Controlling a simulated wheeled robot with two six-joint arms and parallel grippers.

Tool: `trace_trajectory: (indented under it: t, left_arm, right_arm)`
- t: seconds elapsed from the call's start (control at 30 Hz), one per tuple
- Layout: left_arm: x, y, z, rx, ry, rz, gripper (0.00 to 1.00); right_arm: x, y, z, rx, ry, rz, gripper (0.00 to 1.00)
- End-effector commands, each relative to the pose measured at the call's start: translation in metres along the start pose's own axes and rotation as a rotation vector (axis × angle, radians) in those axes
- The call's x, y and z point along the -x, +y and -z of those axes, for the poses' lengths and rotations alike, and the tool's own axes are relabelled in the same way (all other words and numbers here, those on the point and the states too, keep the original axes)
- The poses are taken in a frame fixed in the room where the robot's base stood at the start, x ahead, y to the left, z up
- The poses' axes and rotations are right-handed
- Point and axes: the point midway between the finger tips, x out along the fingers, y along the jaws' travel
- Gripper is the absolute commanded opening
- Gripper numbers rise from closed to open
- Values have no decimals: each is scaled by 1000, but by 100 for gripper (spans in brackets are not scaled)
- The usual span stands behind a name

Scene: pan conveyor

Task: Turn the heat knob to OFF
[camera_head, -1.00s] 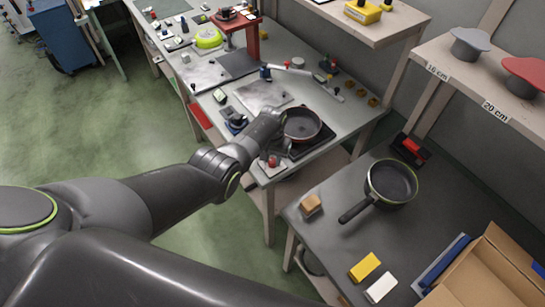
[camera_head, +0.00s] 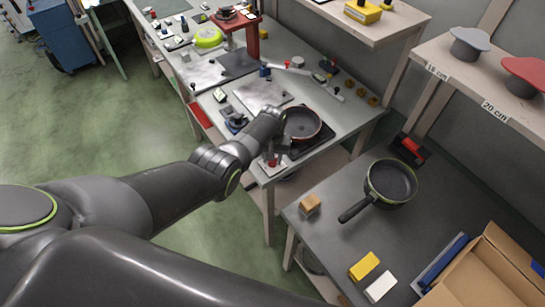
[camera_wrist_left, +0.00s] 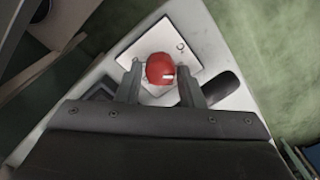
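The red heat knob (camera_wrist_left: 160,69) sits on a white plate (camera_wrist_left: 187,47) near the table corner in the left wrist view. A short white mark shows on the right part of its face. It also shows small in the head view (camera_head: 271,162), just below my left gripper (camera_head: 278,154). In the wrist view the left gripper (camera_wrist_left: 160,84) has its two fingers apart, one on each side of the knob, with narrow gaps visible. Whether either finger touches the knob is hard to tell. My right gripper is not in view.
A dark pan (camera_head: 303,124) stands on a black hob beside the left gripper. A second pan (camera_head: 391,181) with a long handle is on the near table (camera_head: 440,200). A sponge (camera_head: 310,204), yellow block (camera_head: 364,267) and white block (camera_head: 381,287) lie there too.

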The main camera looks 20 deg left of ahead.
Motion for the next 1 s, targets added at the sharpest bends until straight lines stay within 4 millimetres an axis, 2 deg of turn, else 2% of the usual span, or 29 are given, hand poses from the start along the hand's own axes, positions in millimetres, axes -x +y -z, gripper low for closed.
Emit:
trace_trajectory:
  t: [0.03,0.1,0.47,0.7,1.0]
  left_arm:
    - [0,0,0,0,1,0,41]
    - [0,0,0,-1,0,0,50]
    - [6,0,0,-1,1,-1,50]
    - [36,0,0,-1,2,-1,50]
    - [79,0,0,-1,3,-1,50]
  right_arm:
    - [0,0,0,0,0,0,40]
    - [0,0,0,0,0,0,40]
    - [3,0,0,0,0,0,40]
    - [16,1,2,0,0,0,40]
    - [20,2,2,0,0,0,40]
